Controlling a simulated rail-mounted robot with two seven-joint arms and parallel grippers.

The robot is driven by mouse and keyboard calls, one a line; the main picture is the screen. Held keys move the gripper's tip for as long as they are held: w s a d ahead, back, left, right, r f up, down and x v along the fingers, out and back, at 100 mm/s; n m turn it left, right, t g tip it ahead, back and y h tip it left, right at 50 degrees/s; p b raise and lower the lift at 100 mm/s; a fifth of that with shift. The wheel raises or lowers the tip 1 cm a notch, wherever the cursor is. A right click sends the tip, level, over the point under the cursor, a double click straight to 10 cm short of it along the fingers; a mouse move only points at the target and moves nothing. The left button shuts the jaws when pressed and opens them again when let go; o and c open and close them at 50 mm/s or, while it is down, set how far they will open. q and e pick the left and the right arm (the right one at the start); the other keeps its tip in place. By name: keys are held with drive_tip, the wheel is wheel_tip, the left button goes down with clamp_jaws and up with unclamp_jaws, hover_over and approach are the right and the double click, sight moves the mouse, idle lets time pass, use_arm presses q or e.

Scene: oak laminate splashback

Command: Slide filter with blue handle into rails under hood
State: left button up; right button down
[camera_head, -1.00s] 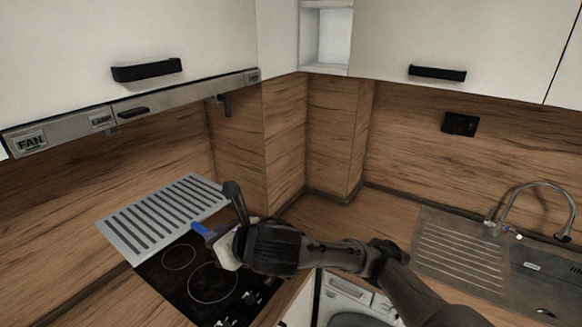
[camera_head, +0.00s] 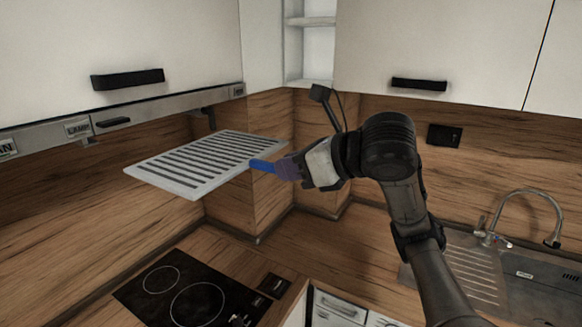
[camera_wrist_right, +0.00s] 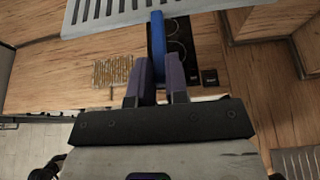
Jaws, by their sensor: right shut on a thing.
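The filter (camera_head: 205,161) is a flat grey slotted panel with a blue handle (camera_head: 263,166) at its right edge. My right gripper (camera_head: 283,168) is shut on the blue handle and holds the filter in the air, nearly level, below the hood. In the right wrist view the two fingers (camera_wrist_right: 158,85) close around the blue handle (camera_wrist_right: 157,38), and the filter (camera_wrist_right: 95,14) spans the top edge. The hood (camera_head: 120,117) is a grey strip under the white cabinet; its rails are hidden from this angle. My left gripper is not in view.
A black cooktop (camera_head: 190,290) lies on the wooden counter below the filter. A dark bracket (camera_head: 203,113) hangs under the hood's right end. A wood-clad corner column (camera_head: 268,165) stands behind the filter. The sink (camera_head: 530,280) is at the right.

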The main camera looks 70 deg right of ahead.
sight(246, 162)
drive_tip(key=shift+w+r, duration=0.1)
drive_tip(key=shift+r, duration=0.25)
drive_tip(key=shift+w+d+r+p, duration=0.15)
drive_tip(key=shift+w+r+p, duration=0.6)
drive_tip(key=shift+w+p, duration=0.3)
drive_tip(key=w+r+p, duration=0.1)
drive_tip(key=w+p, duration=0.1)
drive_tip(key=w+r+p, duration=0.1)
drive_tip(key=p, duration=0.1)
drive_tip(key=shift+w+d+r, duration=0.25)
drive_tip(key=shift+w+r, duration=0.05)
drive_tip(key=shift+w+d+p, duration=0.2)
drive_tip(key=shift+w+p, duration=0.6)
drive_tip(key=shift+w, duration=0.55)
drive_tip(key=shift+w+f+p, duration=0.1)
drive_tip(key=shift+w+p, duration=0.2)
drive_tip(key=shift+w, duration=0.15)
